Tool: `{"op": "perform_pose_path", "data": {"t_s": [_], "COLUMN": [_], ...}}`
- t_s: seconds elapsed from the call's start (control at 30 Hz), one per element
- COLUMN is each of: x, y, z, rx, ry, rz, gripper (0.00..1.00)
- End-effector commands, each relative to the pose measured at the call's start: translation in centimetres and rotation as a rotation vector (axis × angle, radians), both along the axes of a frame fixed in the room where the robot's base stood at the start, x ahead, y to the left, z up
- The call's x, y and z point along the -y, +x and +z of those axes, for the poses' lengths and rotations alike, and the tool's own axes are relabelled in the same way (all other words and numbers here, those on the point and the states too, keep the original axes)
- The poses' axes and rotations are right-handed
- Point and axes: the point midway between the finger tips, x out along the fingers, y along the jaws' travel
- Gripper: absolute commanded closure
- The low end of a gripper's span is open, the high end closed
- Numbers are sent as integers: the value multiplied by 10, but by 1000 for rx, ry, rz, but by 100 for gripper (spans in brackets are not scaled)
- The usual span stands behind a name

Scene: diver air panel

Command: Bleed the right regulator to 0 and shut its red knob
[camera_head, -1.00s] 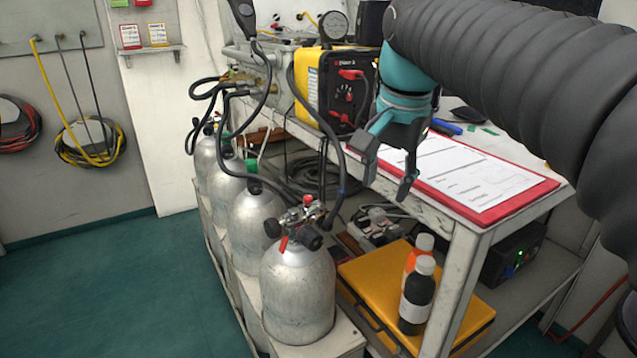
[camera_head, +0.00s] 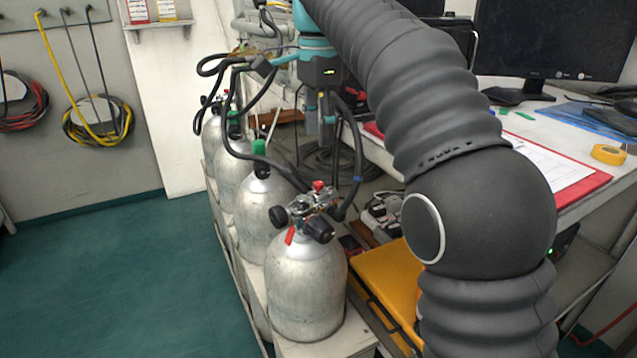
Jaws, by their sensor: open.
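A silver cylinder (camera_head: 305,285) stands nearest, with a chrome valve assembly (camera_head: 308,205) on top. The valve carries a small red knob (camera_head: 318,186), black hand knobs and a red tag (camera_head: 290,236). I cannot tell whether this is the right regulator, and no gauge reading is legible. My gripper (camera_head: 322,125) points down above and behind this valve, beside the bench edge and clear of the red knob. Its jaws are open and I see nothing between them.
Several more cylinders (camera_head: 232,180) stand in a row behind. Black hoses (camera_head: 240,150) loop close to my gripper. A red clipboard (camera_head: 585,188) and a monitor (camera_head: 550,40) are on the bench. An orange case (camera_head: 385,280) lies below. The green floor (camera_head: 130,270) at left is clear.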

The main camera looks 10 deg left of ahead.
Motion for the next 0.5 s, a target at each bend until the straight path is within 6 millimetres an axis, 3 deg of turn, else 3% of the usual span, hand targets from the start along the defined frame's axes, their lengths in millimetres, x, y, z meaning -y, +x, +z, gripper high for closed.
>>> {"op": "perform_pose_path", "data": {"t_s": [0.03,0.2,0.5], "x": [0,0,-1], "y": [-1,-1,-1], "z": [-15,-46,-90], "rx": [-1,-1,1], "ry": [-1,-1,1], "rz": [0,1,3], "gripper": [53,53,53]}}
